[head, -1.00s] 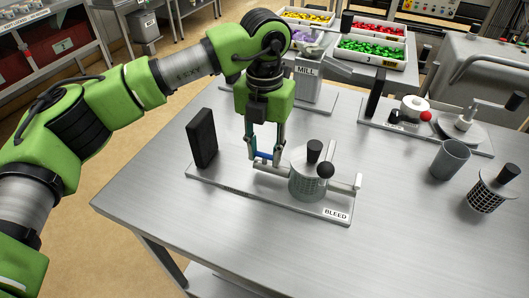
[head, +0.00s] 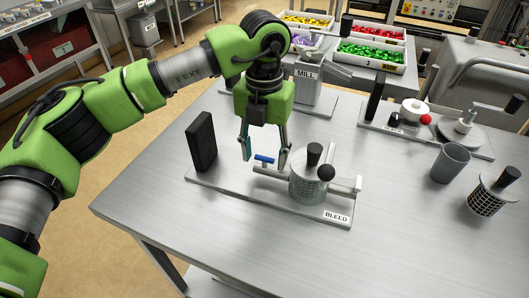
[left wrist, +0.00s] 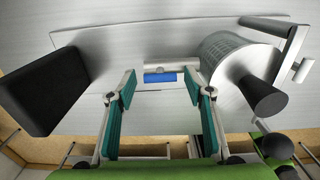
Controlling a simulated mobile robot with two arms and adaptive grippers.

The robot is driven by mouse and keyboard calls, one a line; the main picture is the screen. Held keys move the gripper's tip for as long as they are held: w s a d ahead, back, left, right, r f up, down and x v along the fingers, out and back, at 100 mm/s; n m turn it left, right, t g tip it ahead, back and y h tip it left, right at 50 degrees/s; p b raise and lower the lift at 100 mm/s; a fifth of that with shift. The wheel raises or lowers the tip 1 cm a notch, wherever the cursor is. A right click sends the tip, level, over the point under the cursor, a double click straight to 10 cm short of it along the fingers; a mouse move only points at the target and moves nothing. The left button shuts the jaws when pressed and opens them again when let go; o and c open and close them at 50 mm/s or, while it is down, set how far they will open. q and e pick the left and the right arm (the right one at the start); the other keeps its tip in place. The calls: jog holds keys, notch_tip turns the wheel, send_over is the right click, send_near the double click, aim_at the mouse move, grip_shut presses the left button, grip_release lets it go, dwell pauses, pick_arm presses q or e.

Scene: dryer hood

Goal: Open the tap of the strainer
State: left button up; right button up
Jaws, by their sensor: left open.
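The strainer (head: 307,188) is a grey cylinder with a mesh wall and black knobs, fixed on a base plate marked BLEED. A side pipe (head: 268,171) leaves it on the left and bears the tap with a blue lever (head: 264,159). The lever lies roughly along the pipe; it also shows in the left wrist view (left wrist: 160,78). My left gripper (head: 265,154) points down, open, with its fingers apart on either side of the lever. In the left wrist view the fingers (left wrist: 160,84) appear clear of it. My right gripper is not in view.
A black upright block (head: 201,141) stands at the plate's left end. A grey cup (head: 450,162) and a mesh basket (head: 490,194) stand at the right. The MILL (head: 307,82) is behind my gripper. The table's front is clear.

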aim_at(264, 157)
pick_arm(q)
notch_tip(264, 157, up, 12)
dwell(0.4)
jog(key=shift+f, duration=0.15)
